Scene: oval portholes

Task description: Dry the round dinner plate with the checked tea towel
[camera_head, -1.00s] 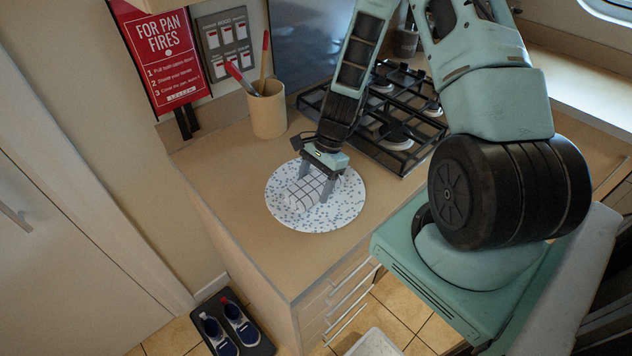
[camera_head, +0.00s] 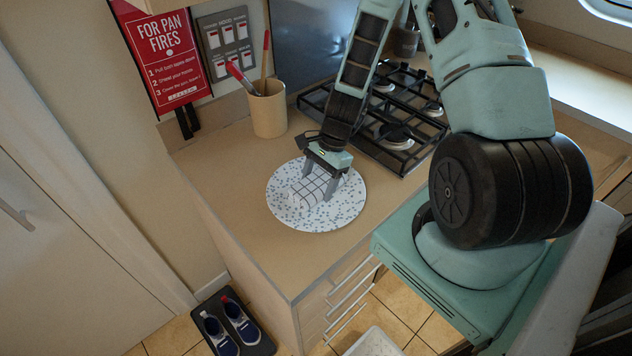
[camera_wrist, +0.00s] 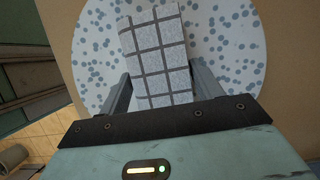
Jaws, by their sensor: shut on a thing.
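The round dinner plate (camera_head: 345,207) is white with blue-grey speckles and lies flat on the counter in the head view. The checked tea towel (camera_head: 309,188), white with dark grid lines, is a folded pad on the plate. My gripper (camera_head: 328,194) is shut on the towel, with a finger at either side of it, low over the plate. In the wrist view the towel (camera_wrist: 160,55) stands out between the two fingers (camera_wrist: 160,90), and the speckled plate (camera_wrist: 235,45) spreads behind it.
A beige utensil pot (camera_head: 269,112) stands behind the plate. A black gas hob (camera_head: 395,125) is at the back right. The counter (camera_head: 225,165) is clear left of the plate. A tray with shoes (camera_head: 233,325) is on the floor.

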